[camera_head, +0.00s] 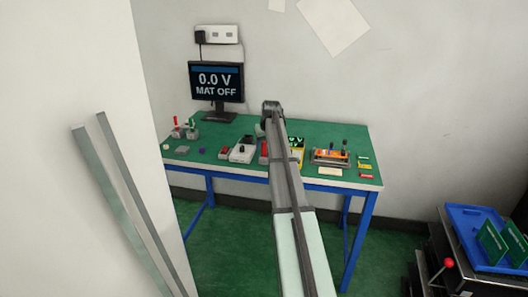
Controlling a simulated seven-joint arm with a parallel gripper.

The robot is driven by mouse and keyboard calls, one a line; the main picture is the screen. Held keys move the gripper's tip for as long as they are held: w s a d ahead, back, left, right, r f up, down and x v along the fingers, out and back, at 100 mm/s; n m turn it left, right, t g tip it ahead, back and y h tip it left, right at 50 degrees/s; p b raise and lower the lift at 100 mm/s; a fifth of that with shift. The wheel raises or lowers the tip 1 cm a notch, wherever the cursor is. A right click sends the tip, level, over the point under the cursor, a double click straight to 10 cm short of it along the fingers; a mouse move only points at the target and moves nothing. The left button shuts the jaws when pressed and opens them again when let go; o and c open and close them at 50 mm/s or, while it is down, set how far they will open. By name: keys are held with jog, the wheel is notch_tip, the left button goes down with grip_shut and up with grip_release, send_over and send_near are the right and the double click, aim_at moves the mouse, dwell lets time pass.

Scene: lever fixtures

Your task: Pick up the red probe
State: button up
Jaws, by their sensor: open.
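My gripper (262,129) is at the far end of my arm, above the middle of the green-topped bench (225,134). It is small and mostly hidden behind my arm. It is open, and I see nothing held in it. I cannot single out the red probe for sure. A red item (264,150) shows just left of my arm, partly covered by it. Any probe lead is too small to tell.
Red-tipped levers (177,124) stand at the bench's left. A monitor (216,82) reads "0.0 V MAT OFF". A blue tray (480,228) is at right.

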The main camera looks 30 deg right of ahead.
aim_at(264, 147)
jog(key=x, duration=0.3)
jog(key=shift+w+f, duration=0.1)
jog(key=shift+w, duration=0.05)
jog(key=shift+c, duration=0.2)
grip_shut()
